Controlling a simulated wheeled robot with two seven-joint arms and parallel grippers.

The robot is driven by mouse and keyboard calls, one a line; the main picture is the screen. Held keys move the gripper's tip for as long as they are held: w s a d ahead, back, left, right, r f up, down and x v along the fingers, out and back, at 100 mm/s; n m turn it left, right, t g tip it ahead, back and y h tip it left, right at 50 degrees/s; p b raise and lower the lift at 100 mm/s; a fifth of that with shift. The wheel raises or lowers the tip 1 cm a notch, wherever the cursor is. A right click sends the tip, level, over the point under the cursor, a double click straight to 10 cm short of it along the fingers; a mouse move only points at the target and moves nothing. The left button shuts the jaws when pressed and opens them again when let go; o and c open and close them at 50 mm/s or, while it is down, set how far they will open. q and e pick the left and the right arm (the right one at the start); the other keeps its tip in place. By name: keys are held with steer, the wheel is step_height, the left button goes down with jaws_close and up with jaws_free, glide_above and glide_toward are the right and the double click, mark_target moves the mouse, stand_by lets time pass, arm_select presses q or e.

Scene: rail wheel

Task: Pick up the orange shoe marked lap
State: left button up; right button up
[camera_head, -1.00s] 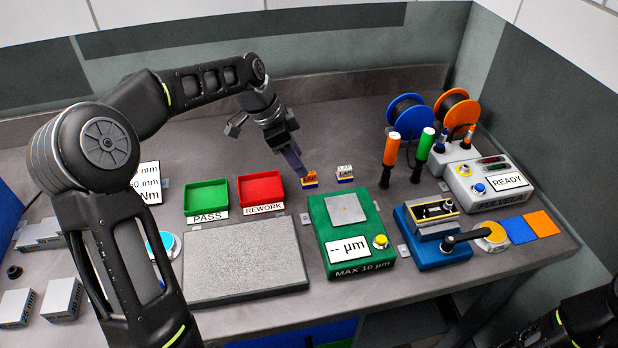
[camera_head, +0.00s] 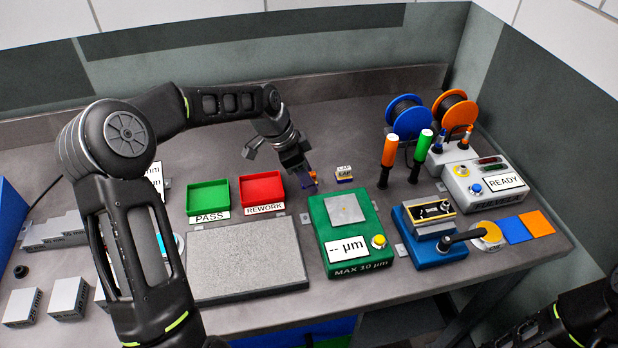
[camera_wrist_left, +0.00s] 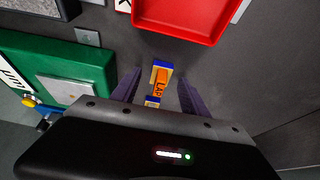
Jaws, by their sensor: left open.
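The orange shoe marked LAP (camera_wrist_left: 159,82) has a blue and yellow base and stands on the bench in the left wrist view, between the two purple fingers of my left gripper (camera_wrist_left: 156,95). The fingers are open, with a gap on each side of the shoe. In the head view my left gripper (camera_head: 309,186) comes down over the orange shoe (camera_head: 313,176), hiding most of it. A white shoe also marked LAP (camera_head: 344,173) stands just to its right. Only part of my right arm shows at the lower right; its gripper is out of view.
A red REWORK tray (camera_head: 261,187) and a green PASS tray (camera_head: 208,196) stand to the left. A green gauge (camera_head: 329,215) is close in front, beside a grey plate (camera_head: 246,262). A blue fixture (camera_head: 428,250) is further right. The bench behind is clear.

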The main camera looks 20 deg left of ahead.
arm_select(q)
steer(key=shift+c, duration=0.4)
jaws_close()
stand_by(0.4)
